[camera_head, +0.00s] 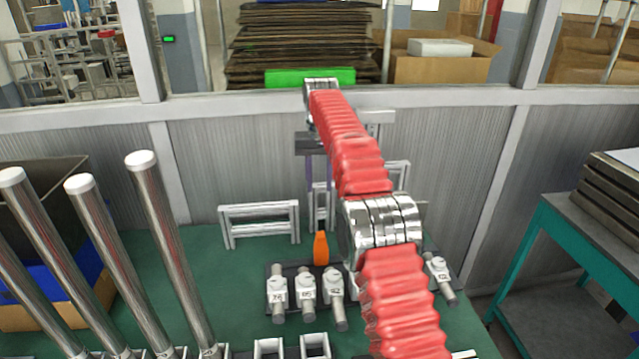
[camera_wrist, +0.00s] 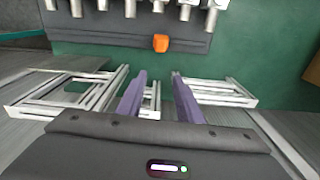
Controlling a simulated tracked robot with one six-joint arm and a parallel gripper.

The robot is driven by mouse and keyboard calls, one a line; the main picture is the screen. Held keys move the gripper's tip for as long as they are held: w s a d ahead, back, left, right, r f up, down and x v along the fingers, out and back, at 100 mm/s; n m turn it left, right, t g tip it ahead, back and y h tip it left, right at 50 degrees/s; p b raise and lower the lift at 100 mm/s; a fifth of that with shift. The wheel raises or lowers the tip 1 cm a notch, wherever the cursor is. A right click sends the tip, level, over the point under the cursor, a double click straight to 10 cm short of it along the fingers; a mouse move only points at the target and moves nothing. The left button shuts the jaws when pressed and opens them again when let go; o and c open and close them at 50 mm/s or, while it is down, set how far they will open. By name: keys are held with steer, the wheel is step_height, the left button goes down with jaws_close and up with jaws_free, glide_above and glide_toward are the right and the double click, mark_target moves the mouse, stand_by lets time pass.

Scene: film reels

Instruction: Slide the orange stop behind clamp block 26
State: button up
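The orange stop (camera_head: 321,248) stands at the back edge of a dark plate (camera_head: 298,268) on the green bench, behind a row of grey clamp blocks. It also shows in the wrist view (camera_wrist: 160,43). Three numbered blocks show left of my arm; the right one (camera_head: 334,287) seems to read 26, but its label is small and blurred. The middle one (camera_head: 306,290) looks like 50. My arm hides part of the row. My gripper (camera_head: 320,205) has its purple fingers apart and empty; in the wrist view (camera_wrist: 158,76) the stop lies beyond the fingertips, apart from them.
Another clamp block (camera_head: 439,274) stands right of my arm. White metal frames (camera_head: 260,222) stand behind the row, beside and below my gripper. Tall steel posts (camera_head: 172,245) rise at the left. A grey partition (camera_head: 240,160) closes the back.

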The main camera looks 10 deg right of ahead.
steer(key=s+d+r+t, duration=0.1)
steer(key=s+d+r, duration=0.2)
steer(key=s+r, duration=0.55)
steer(key=s+d+r+t, duration=0.2)
steer(key=s+r, duration=0.3)
steer(key=s, duration=0.7)
steer(key=s+d+f, duration=0.1)
steer(key=s+f, duration=0.2)
steer(key=s, duration=0.5)
steer(key=s+d+f+t, duration=0.1)
steer(key=s+f, duration=0.3)
steer(key=s, duration=0.5)
steer(key=s+f+t, duration=0.1)
steer(key=s+f, duration=0.3)
steer(key=s, duration=0.5)
steer(key=shift+d, duration=0.4)
steer(key=shift+s, duration=0.2)
